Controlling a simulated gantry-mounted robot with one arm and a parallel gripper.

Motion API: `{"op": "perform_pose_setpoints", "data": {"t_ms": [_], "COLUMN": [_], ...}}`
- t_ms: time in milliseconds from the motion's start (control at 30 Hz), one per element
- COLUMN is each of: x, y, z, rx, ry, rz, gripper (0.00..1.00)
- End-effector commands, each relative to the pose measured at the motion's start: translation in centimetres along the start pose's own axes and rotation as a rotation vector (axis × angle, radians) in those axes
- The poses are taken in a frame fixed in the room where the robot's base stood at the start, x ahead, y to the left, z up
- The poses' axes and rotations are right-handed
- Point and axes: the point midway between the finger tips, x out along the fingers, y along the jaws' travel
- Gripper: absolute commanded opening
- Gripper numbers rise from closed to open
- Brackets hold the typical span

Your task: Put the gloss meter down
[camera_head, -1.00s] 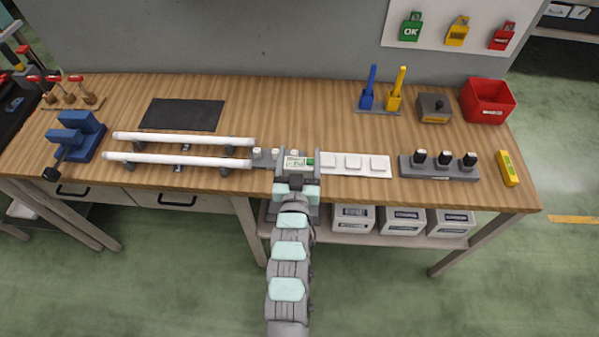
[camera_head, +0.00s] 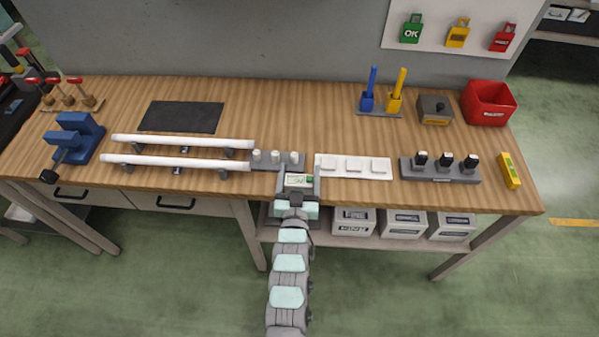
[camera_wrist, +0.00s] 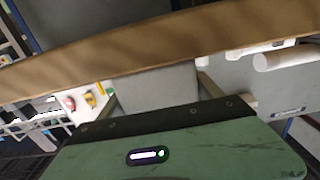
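The gloss meter appears to be the grey device (camera_head: 298,181) with a pale screen and a green button. My gripper (camera_head: 298,178) is shut on it, with a finger on each side. It is at the front edge of the bench, between the grey block with white pegs and the white plate. In the wrist view it seems to be the plain grey block (camera_wrist: 155,88) between my fingers. Its underside is hidden, so I cannot tell whether it touches anything.
The wooden bench (camera_head: 270,105) has free room behind. To the left are two white tubes (camera_head: 175,162) on rails and a dark mat (camera_head: 181,117). Close by are the peg block (camera_head: 277,164) and white plate (camera_head: 353,166). A grey three-slot stand (camera_head: 440,171) and red bin (camera_head: 488,102) are right.

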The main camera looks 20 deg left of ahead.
Motion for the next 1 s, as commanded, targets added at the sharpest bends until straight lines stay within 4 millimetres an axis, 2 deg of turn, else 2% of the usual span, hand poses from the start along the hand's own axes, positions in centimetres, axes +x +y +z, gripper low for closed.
{"op": "perform_pose_setpoints", "data": {"t_ms": [33,200,567,667,1000], "x": [0.0,0.0,-0.2,-1.3,-7.4], "y": [0.0,0.0,0.0,0.0,0.0], "z": [-0.1,0.0,-0.4,-0.3,-0.2], "rx": [0.000,0.000,0.000,0.000,0.000], "ry": [0.001,0.000,0.000,-0.001,-0.004], "rz": [0.000,0.000,0.000,0.000,0.000], "gripper": [0.80,0.94,0.94,0.94,0.94]}}
